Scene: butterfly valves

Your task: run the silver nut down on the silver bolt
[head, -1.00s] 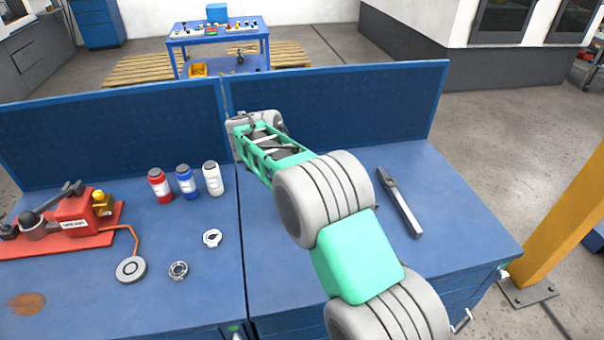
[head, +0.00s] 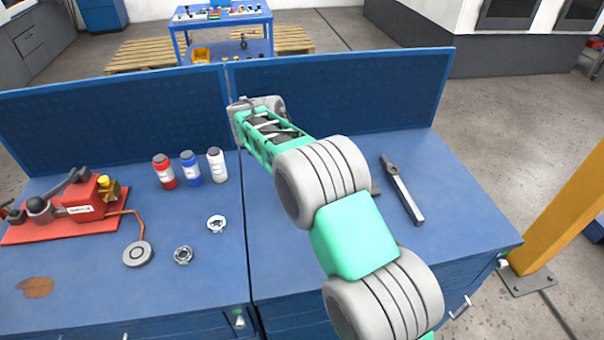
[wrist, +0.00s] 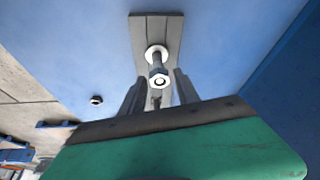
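In the wrist view a silver bolt (wrist: 156,62) stands out from a grey plate (wrist: 150,28), with a pale round collar at its base. A silver hex nut (wrist: 158,79) shows at the bolt's near end; how far it is threaded I cannot tell. My gripper (wrist: 158,84) has its two dark fingers apart, one on each side below the nut, with no visible contact. In the head view the bolt, nut and fingers are hidden behind my arm.
Red (head: 165,172), blue (head: 190,168) and white (head: 216,165) bottles stand left of my arm. Two metal ring-like parts (head: 216,224) (head: 183,255) and a red device (head: 80,208) lie further left. A long grey tool (head: 402,190) lies right. A blue panel (head: 340,100) closes the back.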

